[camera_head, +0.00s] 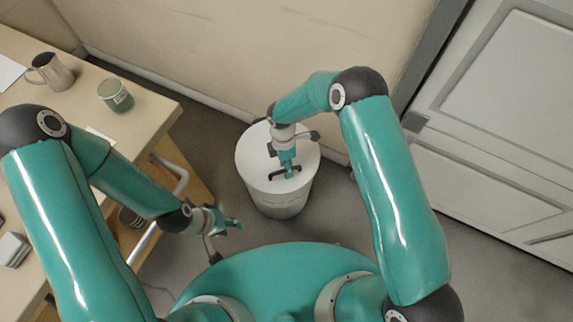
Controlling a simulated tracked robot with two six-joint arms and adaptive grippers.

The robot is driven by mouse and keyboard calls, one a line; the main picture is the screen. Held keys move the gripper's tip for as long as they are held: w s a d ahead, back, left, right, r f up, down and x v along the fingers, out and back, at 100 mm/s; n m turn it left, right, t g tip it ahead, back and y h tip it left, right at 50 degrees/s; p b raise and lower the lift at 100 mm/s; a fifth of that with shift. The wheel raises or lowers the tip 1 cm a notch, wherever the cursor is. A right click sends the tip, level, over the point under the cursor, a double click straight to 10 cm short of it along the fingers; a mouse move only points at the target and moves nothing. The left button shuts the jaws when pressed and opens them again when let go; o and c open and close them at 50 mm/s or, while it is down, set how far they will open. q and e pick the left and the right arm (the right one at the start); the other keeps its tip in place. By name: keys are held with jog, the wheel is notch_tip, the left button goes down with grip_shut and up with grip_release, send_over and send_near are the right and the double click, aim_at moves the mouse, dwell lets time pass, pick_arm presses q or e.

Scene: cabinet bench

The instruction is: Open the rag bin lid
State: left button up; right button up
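The rag bin (277,204) is a pale round bin standing on the floor near the wall. Its white lid (253,160) lies flat on top, closed, with a dark bar handle (274,175) in the middle. My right gripper (289,174) points down at the handle from above, its fingertips at the bar. Whether the fingers are shut on the bar is too small to tell. My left gripper (236,223) hangs in front and to the left of the bin, apart from it. It appears empty, and its finger opening is unclear.
A wooden bench (152,108) on the left holds a metal jug (52,72) and a green cup (115,95). A rail (146,243) runs along its side, close to my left arm. A white door (490,165) is on the right. Floor right of the bin is clear.

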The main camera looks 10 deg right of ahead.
grip_shut()
jog(key=shift+w+r, duration=0.1)
jog(key=shift+r, duration=0.05)
dwell(0.4)
